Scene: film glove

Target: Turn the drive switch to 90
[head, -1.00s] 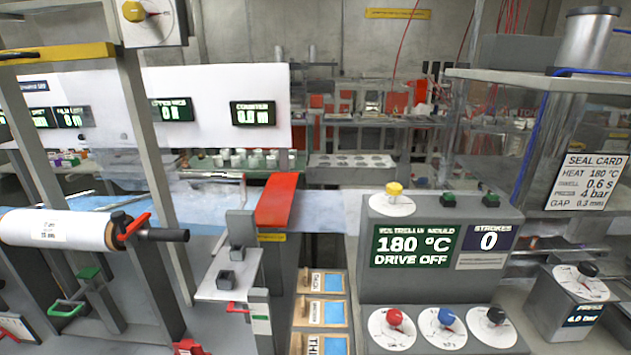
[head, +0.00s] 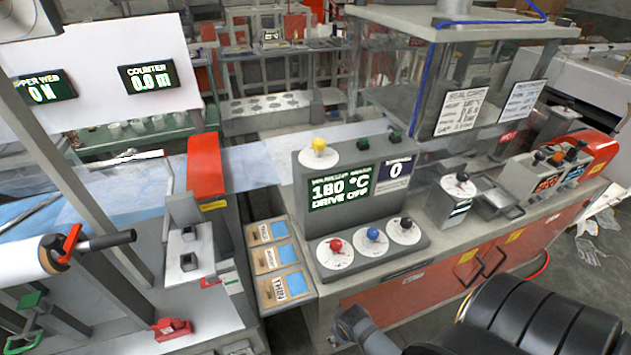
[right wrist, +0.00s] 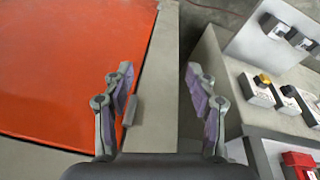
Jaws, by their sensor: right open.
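The grey control box (head: 345,227) stands in the middle of the head view, its screen (head: 338,187) reading 180 °C and DRIVE OFF. A yellow knob (head: 319,146) on a white dial is on its top. Red (head: 335,245), blue (head: 373,235) and black (head: 406,223) knobs sit on white dials along its lower front. Their labels are too small to tell which is the drive switch. My right gripper (right wrist: 157,80) is open and empty in the right wrist view, over an orange surface and a grey strip. My left gripper is not in view.
A smaller box with a black knob (head: 461,177) stands right of the control box. Labelled trays (head: 272,255) lie left of it. A roll with a red clamp (head: 68,243) is far left. In the right wrist view, a panel with knobs (right wrist: 262,80) is at the right.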

